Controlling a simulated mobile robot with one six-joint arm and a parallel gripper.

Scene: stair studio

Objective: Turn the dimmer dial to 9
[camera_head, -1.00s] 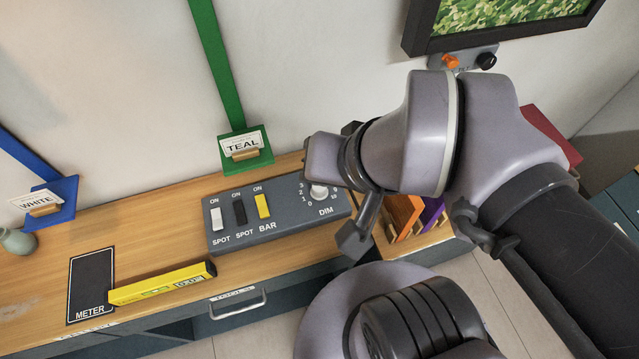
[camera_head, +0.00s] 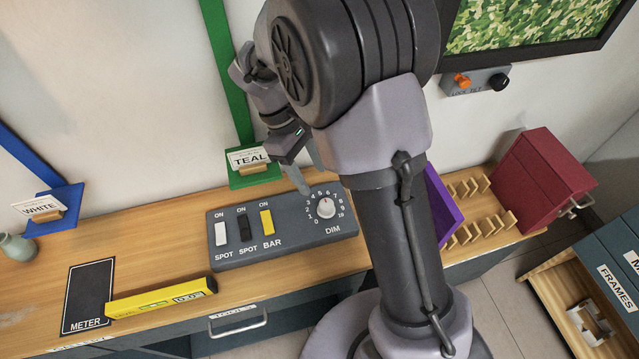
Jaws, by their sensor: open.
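The dimmer dial (camera_head: 326,209) is a white round knob marked DIM on the right end of the grey switch box (camera_head: 290,254). Numbers from 0 to 10 run around it. A small reddish mark at its top appears to face about 5, but it is too small to read surely. My gripper (camera_head: 302,165) is open and empty, above and behind the box, up and left of the dial. It is apart from the dial. The dial shows fully; part of my gripper is hidden by my arm.
White, black and yellow switches (camera_head: 266,223) stand left of the dial. The TEAL holder (camera_head: 252,171) is close behind the box. A yellow level (camera_head: 160,299) lies front left. A purple panel (camera_head: 443,206), wooden rack (camera_head: 482,208) and red box (camera_head: 545,180) are to the right.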

